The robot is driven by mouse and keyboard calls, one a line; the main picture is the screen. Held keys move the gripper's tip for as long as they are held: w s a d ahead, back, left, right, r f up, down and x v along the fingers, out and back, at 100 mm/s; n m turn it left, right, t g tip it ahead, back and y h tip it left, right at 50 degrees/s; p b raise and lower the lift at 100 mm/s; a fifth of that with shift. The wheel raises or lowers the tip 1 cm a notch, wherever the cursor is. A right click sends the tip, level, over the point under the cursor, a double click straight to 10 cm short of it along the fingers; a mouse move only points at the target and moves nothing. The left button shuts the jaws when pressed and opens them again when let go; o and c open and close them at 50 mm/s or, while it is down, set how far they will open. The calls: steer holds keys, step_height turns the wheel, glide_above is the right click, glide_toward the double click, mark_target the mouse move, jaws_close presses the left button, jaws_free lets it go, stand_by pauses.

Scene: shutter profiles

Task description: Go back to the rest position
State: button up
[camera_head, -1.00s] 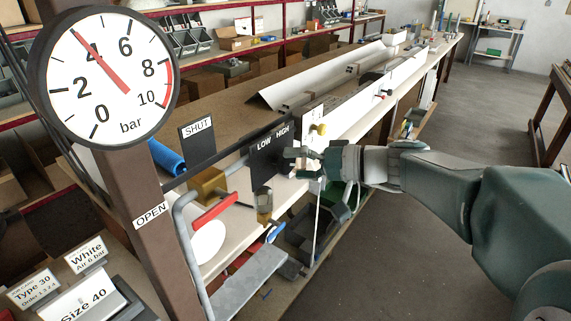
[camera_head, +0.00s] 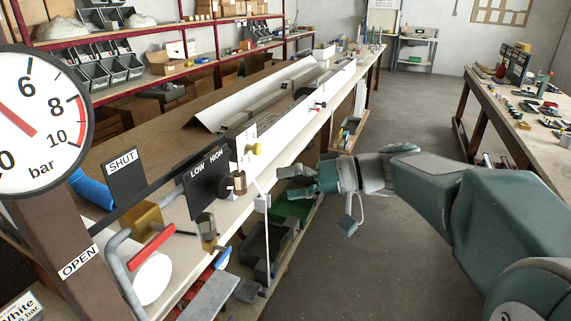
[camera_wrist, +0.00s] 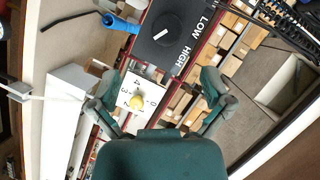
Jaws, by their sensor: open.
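My gripper (camera_head: 292,182) is open and empty. In the head view it hangs in front of the bench edge, to the right of the black LOW/HIGH panel (camera_head: 202,187) and apart from it. A brown knob (camera_head: 238,182) sticks out at the panel's right side. In the wrist view my open fingers (camera_wrist: 160,98) spread with nothing between them touching. Beyond them are the LOW/HIGH panel (camera_wrist: 160,55) with its round black dial and white pointer, and a yellow knob (camera_wrist: 137,99) on a white numbered plate.
A pressure gauge (camera_head: 60,110) on a brown post, a red-handled lever (camera_head: 151,247) and SHUT and OPEN signs are at left. Bins (camera_head: 262,250) sit below the bench. A second bench (camera_head: 520,110) is at right. The grey floor between is clear.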

steer(key=s+d+f+m+t+h, duration=0.2)
steer(key=s+d+f+h, duration=0.4)
steer(key=s+d+h, duration=0.1)
steer(key=s+d+f+m+t+h, duration=0.2)
steer(key=s+d+f+h, duration=0.4)
steer(key=s, duration=0.5)
steer(key=d+h, duration=0.2)
steer(key=shift+s+d+f+m+t, duration=0.15)
steer(key=shift+s+d+m+t, duration=0.25)
steer(key=shift+a, duration=0.1)
